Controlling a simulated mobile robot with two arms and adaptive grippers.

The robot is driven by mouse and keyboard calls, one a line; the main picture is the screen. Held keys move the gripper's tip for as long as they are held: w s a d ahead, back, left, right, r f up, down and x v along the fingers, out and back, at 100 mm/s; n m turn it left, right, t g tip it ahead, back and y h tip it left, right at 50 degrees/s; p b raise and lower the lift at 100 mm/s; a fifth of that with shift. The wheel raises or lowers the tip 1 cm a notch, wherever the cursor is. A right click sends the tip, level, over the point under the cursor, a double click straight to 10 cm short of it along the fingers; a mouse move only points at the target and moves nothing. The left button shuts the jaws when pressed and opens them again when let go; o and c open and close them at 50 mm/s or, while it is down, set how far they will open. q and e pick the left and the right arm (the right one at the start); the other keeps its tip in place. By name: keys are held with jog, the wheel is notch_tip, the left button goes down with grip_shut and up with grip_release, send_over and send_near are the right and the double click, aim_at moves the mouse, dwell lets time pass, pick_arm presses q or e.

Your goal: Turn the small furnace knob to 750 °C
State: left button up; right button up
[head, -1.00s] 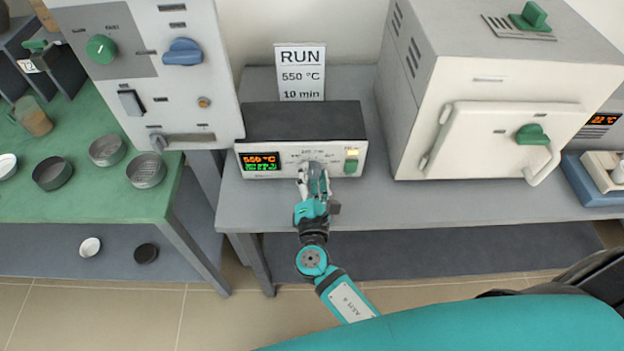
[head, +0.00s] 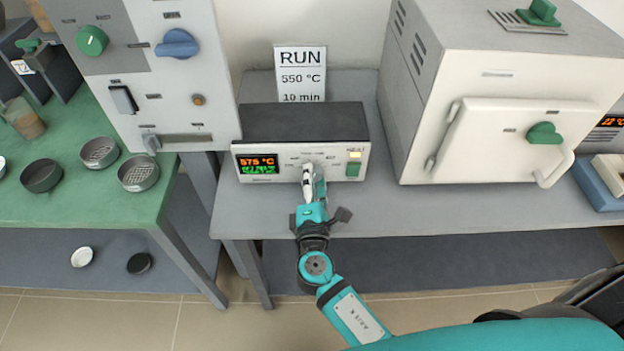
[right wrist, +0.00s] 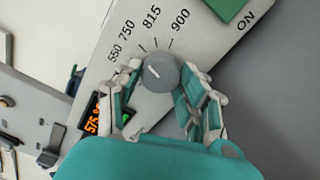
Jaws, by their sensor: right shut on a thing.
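The small furnace control box (head: 305,123) stands on the grey bench, its display (head: 258,163) reading 575 °C. Its round grey knob (right wrist: 160,73) shows in the right wrist view below printed marks 550, 750, 815 and 900. The knob's white pointer line points up and left, toward the low end of the scale. My right gripper (right wrist: 163,80) is shut on the knob, one finger on each side; in the head view the gripper (head: 312,178) hides most of the knob. My left gripper is not in view.
A sign (head: 300,75) behind the box reads RUN, 550 °C, 10 min. A green switch (head: 353,168) sits right of the knob. A large white furnace (head: 490,110) stands to the right, a tall panel cabinet (head: 155,80) to the left. Bare bench lies in front.

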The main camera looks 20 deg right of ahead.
jog(key=o, duration=1.2)
jog(key=shift+s, duration=0.1)
jog(key=v, duration=1.2)
